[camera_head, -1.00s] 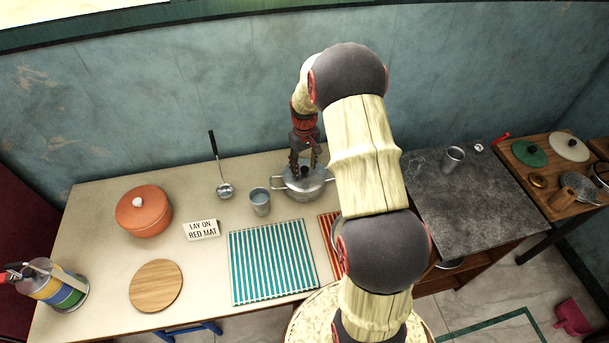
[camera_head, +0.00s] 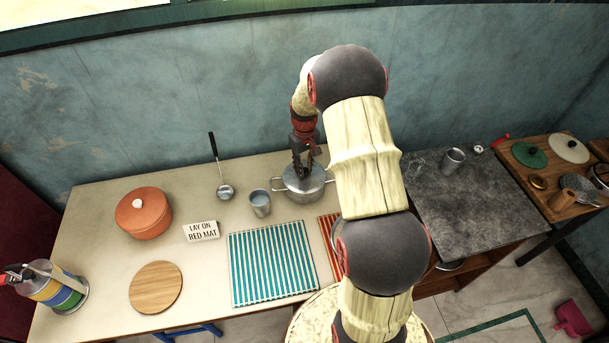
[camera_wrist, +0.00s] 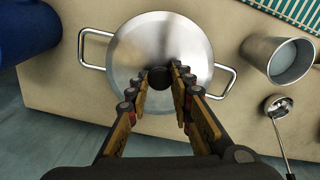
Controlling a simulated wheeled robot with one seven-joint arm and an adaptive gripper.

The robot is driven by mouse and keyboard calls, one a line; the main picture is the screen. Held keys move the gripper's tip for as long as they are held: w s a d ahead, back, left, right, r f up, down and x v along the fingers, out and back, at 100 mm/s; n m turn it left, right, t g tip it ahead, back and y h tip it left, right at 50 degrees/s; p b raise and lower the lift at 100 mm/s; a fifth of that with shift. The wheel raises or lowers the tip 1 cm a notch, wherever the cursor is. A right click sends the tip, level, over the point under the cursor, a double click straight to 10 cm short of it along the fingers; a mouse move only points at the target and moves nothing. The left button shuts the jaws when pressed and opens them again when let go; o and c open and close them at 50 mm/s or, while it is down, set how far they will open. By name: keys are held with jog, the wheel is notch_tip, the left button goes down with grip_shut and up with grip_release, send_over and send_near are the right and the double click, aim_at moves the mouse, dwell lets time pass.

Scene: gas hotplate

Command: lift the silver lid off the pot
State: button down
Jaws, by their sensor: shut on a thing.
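The silver pot (camera_head: 302,197) stands on the pale counter with its silver lid (camera_head: 316,181) on top; I see no clear gap between them. In the wrist view the lid (camera_wrist: 130,55) is a round shiny disc with a dark knob (camera_wrist: 160,77) at its middle, and the pot's wire handles (camera_wrist: 95,50) stick out at both sides. My gripper (camera_head: 304,172) points down over the lid from above. In the wrist view the fingertips (camera_wrist: 161,72) are shut on the knob, one on each side.
A metal cup (camera_head: 260,203) and a ladle (camera_head: 225,191) are left of the pot. A sign (camera_head: 202,231) reads "LAY ON RED MAT". A teal striped mat (camera_head: 270,262) lies in front; a red striped mat (camera_head: 328,228) is partly hidden by my arm. An orange pot (camera_head: 143,215) stands far left.

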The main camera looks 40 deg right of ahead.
jog(key=shift+r, duration=0.55)
notch_tip(320, 180, up, 2)
jog(key=shift+w+r+p, duration=0.1)
jog(key=shift+r+p, duration=0.15)
jog(key=shift+p, duration=0.45)
jog(key=s+a+r+p, duration=0.2)
jog(key=s+r+p, duration=0.3)
jog(key=s+r, duration=0.7)
jog(key=shift+s+a+r, duration=0.2)
jog(key=shift+s+a, duration=0.15)
jog(key=shift+s, duration=0.6)
jog(key=shift+f, duration=0.1)
